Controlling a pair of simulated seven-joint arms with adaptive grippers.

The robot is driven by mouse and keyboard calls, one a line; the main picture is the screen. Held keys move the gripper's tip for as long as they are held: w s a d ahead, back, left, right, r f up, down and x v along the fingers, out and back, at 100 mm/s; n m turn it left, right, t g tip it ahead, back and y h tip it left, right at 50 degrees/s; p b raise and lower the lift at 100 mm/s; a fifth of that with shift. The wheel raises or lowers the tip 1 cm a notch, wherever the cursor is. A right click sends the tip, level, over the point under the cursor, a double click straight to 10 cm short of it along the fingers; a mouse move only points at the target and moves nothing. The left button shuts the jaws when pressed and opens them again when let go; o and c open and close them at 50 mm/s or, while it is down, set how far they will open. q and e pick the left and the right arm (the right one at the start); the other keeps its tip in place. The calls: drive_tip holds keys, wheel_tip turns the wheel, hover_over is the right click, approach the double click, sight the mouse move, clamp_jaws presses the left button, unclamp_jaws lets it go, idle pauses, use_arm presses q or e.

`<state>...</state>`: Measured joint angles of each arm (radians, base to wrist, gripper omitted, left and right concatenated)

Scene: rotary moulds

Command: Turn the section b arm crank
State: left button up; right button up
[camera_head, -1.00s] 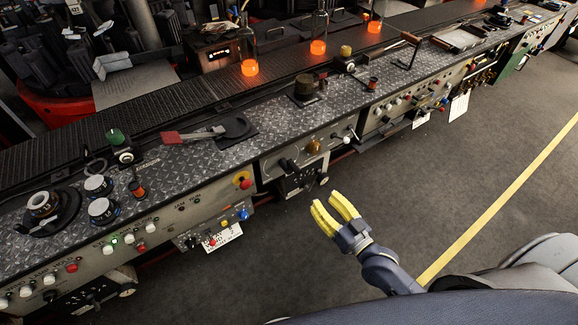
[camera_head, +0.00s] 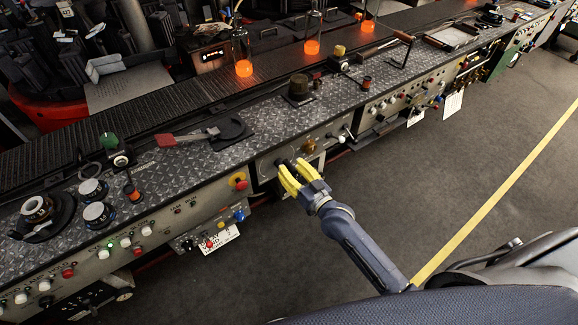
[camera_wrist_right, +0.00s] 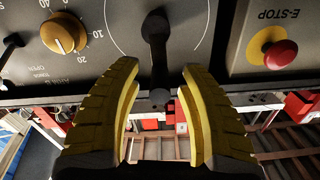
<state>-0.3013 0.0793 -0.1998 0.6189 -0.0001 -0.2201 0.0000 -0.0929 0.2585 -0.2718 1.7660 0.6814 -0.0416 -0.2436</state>
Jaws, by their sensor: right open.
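The black arm crank (camera_wrist_right: 156,35) stands on the pale console panel, inside a thin circle, in the right wrist view. Its lever hangs down and ends in a dark knob-like handle (camera_wrist_right: 158,97). My right gripper (camera_head: 292,166) is open, with its yellow fingers pointing at the panel in the head view. In the wrist view its fingers lie left and right of the crank's handle, with gaps showing on both sides. The fingers partly hide the crank in the head view. My left gripper is not in view.
An orange-yellow dial (camera_wrist_right: 63,33) and a red E-stop button (camera_wrist_right: 279,53) flank the crank. The black textured console top (camera_head: 190,165) carries a red-handled tool (camera_head: 180,138) and several knobs. Glowing orange bottles (camera_head: 243,66) stand behind it. The grey floor (camera_head: 440,180) in front is clear.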

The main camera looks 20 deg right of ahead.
drive_tip(key=shift+w+a, duration=0.2)
drive_tip(key=shift+w, duration=0.45)
drive_tip(key=shift+o, duration=0.2)
clamp_jaws()
